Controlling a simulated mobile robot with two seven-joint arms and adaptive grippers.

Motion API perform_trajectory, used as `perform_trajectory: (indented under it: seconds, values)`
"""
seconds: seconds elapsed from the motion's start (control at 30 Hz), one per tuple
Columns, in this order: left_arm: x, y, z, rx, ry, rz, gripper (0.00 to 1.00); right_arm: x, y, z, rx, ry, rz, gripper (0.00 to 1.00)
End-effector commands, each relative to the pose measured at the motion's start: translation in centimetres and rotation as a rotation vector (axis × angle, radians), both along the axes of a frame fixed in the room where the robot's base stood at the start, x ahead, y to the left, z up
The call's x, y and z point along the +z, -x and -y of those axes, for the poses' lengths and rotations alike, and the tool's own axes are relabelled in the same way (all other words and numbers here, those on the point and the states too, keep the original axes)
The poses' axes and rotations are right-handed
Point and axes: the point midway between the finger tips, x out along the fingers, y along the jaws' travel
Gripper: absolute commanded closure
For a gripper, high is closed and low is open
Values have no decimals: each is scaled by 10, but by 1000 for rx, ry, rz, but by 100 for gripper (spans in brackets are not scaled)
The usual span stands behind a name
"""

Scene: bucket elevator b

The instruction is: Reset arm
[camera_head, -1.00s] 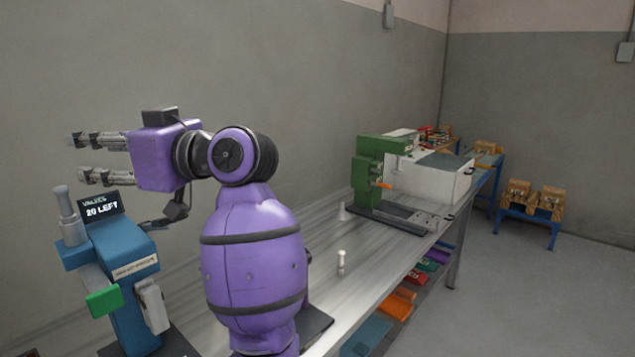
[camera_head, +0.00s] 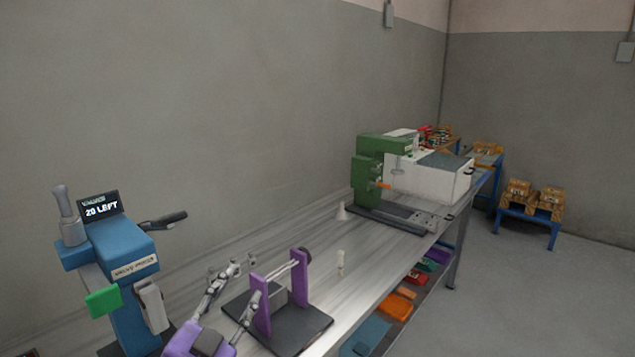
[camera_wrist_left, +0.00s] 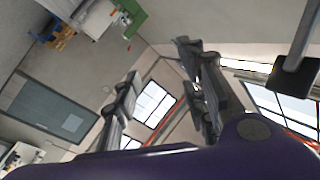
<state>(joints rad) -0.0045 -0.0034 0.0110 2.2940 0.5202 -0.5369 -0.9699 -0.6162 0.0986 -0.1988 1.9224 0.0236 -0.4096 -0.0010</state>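My left gripper (camera_head: 243,283) is low in the head view, with its purple housing at the bottom edge and its two grey fingers pointing up and away. The fingers are spread apart with nothing between them. In the left wrist view the two fingers (camera_wrist_left: 158,62) are also apart and empty, over a tilted view of the room. In the head view the fingers overlap the left side of a purple two-post stand (camera_head: 299,278) on a dark base plate. I cannot tell whether they touch it. My right gripper is not in view.
A blue machine (camera_head: 125,250) with a "20 LEFT" display (camera_head: 100,206) stands at the left. A small white peg (camera_head: 341,262) and a white cone (camera_head: 341,211) stand on the grey bench (camera_head: 385,245). A green machine (camera_head: 368,170) is at its far end. Colored bins sit below.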

Motion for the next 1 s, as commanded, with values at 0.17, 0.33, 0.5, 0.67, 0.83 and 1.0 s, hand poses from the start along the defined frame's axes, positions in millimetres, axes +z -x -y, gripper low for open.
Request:
perform_trajectory:
  seconds: [0.17,0.33,0.5,0.67,0.83,1.0]
  values:
    - [-126,60,-8,3,40,-453,61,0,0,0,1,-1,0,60]
    - [-219,143,-31,117,103,-854,61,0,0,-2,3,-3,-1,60]
    - [-268,217,-53,262,155,-1119,61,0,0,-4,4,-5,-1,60]
    - [-290,271,-70,387,186,-1280,61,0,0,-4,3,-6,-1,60]
    - [-304,321,-84,518,210,-1413,61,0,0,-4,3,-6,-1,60]
    - [-318,342,-90,587,234,-1457,61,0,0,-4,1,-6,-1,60]
